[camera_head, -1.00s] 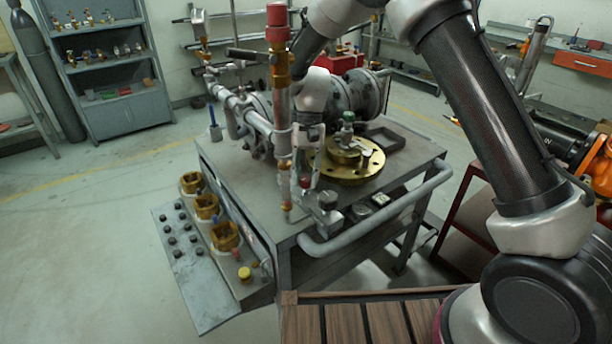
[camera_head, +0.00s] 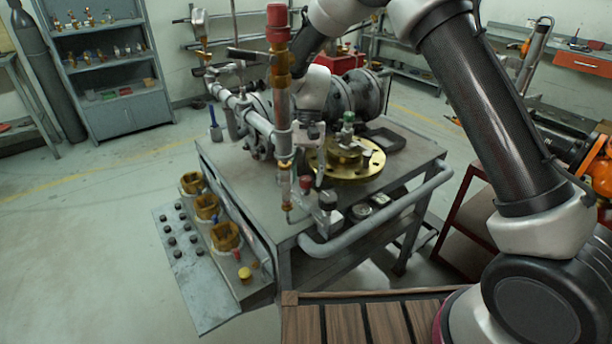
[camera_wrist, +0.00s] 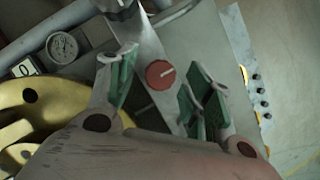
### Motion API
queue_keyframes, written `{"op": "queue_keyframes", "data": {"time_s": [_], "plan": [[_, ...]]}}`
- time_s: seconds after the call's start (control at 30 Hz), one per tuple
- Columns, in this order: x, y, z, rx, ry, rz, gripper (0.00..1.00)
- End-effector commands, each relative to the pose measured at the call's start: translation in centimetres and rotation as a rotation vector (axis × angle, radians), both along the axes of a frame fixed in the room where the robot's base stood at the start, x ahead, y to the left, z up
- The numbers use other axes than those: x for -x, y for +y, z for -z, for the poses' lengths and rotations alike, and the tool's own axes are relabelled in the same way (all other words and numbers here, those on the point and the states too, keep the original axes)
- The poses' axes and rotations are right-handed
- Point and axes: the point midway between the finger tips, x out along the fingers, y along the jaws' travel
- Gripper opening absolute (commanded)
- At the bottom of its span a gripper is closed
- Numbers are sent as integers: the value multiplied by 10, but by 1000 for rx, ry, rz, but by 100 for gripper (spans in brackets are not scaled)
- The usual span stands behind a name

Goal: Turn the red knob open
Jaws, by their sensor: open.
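The red knob (camera_wrist: 160,74) is a round disc with a pale line across its face, seen in the wrist view between my two fingers. It also shows in the head view (camera_head: 305,183) beside the vertical copper pipe, low over the front of the workbench. My gripper (camera_wrist: 161,88) is open, with its green-lined fingers spread on either side of the knob and a visible gap to it on both sides. I cannot tell how far the fingertips are from the knob in depth. In the head view my gripper (camera_head: 316,150) is small and partly hidden behind the pipe.
The workbench (camera_head: 222,175) carries a tall copper pipe with a red cap (camera_head: 277,22) close to my gripper. A brass flange (camera_head: 365,168) lies to the right. A round gauge (camera_wrist: 62,46) shows in the wrist view. A grey handrail (camera_head: 390,212) runs along the bench's front.

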Motion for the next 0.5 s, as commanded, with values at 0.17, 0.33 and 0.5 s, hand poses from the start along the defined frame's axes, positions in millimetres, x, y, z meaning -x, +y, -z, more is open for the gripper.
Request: {"op": "queue_keyframes", "data": {"time_s": [0.17,0.33,0.5], "plan": [[-13,-2,-29,-2,-4,0,51],[-27,-5,-65,-2,-4,1,51],[-39,-7,-93,-1,-3,1,51]]}}
